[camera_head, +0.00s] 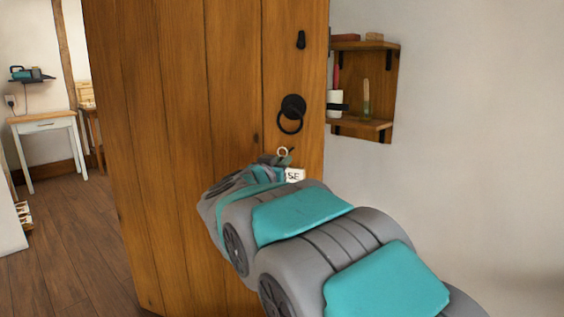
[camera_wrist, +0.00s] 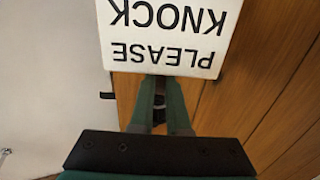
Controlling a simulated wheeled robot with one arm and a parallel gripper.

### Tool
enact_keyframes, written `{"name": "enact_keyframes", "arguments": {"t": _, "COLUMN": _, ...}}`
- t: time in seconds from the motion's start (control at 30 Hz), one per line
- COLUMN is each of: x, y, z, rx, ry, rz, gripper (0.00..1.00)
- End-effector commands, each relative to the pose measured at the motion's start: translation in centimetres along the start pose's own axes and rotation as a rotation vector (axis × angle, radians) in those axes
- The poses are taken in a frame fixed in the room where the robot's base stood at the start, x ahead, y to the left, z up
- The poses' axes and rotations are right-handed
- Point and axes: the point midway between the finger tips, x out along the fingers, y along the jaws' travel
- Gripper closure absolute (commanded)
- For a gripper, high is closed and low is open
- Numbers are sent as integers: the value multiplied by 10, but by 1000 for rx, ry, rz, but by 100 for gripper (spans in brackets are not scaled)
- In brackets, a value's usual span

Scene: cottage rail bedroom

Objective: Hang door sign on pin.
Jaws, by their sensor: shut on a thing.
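The white door sign (camera_wrist: 165,35) fills the top of the wrist view, its words "PLEASE KNOCK" upside down there. My gripper (camera_wrist: 160,82) is shut on the sign, whose near edge is at the fingertips. In the head view, my gripper (camera_head: 277,160) is in front of the wooden door, below the black ring handle (camera_head: 291,115). A corner of the sign shows there too (camera_head: 294,174), with a small pale ring (camera_head: 283,152) above it; my arm hides the rest. A small black fitting (camera_head: 301,39), probably the pin, is high on the door (camera_head: 190,110), above the handle.
A wooden wall shelf (camera_head: 388,90) with a bottle and other small items is just right of the door edge. A small table (camera_head: 45,122) stands in the room at the far left. The wall at right is bare.

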Motion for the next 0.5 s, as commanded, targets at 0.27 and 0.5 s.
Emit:
{"name": "enact_keyframes", "arguments": {"t": 0.27, "x": 0, "y": 0, "z": 0, "rx": 0, "ry": 0, "rz": 0, "gripper": 100}}
{"name": "enact_keyframes", "arguments": {"t": 0.5, "x": 4, "y": 0, "z": 0, "rx": 0, "ry": 0, "rz": 0, "gripper": 100}}
